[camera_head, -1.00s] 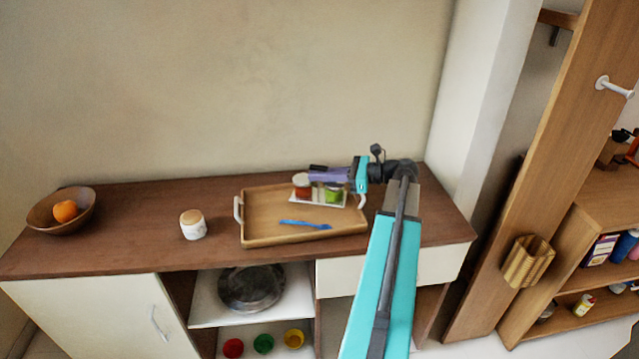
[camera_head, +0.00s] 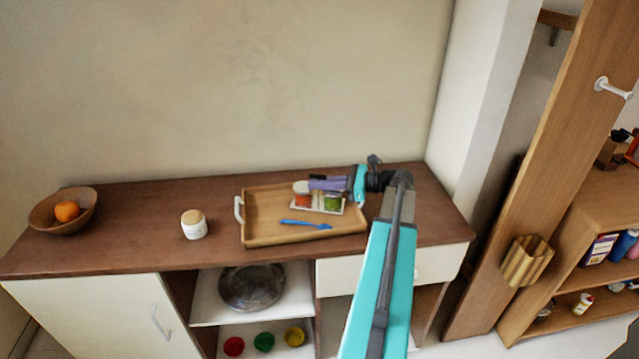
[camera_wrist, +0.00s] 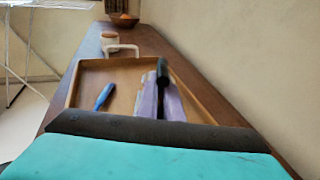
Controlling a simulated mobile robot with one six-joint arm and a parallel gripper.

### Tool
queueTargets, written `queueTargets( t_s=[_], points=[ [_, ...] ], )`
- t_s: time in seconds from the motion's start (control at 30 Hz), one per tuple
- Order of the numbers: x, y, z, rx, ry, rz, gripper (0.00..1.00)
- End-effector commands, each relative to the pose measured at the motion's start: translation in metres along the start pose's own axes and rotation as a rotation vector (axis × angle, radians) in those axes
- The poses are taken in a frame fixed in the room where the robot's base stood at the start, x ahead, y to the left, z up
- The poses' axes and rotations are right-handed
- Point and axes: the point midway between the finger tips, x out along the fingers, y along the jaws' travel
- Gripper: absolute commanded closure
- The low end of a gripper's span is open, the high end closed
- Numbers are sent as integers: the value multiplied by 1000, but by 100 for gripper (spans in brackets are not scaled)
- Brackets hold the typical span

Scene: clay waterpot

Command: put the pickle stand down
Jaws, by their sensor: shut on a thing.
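The pickle stand (camera_head: 318,207) is a white base with a red jar (camera_head: 303,196) and a green jar (camera_head: 332,202). It is at or just above the floor of the wooden tray (camera_head: 262,236), toward its back right. I cannot tell whether it touches the tray. My gripper (camera_head: 314,182), with purple fingers, comes in from the right over the jars and is shut on the stand. In the wrist view, the fingers (camera_wrist: 161,92) are close around a dark upright part; the jars and base are mostly hidden.
A blue fork-like utensil (camera_head: 305,224) lies in the tray in front of the stand. A lidded white jar (camera_head: 194,226) stands left of the tray. A wooden bowl (camera_head: 47,216) with an orange (camera_head: 67,210) is at the far left. The wall is close behind.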

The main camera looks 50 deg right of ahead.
Motion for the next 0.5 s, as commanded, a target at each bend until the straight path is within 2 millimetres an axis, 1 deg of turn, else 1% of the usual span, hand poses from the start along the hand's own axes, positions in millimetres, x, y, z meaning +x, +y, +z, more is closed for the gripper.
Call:
queueTargets(
  t_s=[0.03,0.07,0.1,0.17,0.5],
  points=[
    [0,0,0,-1,-2,0,100],
    [0,0,-1,0,0,0,91],
    [0,0,-1,0,0,0,84],
    [0,0,-1,0,0,0,76],
    [0,0,0,0,0,-1,76]
  ],
)
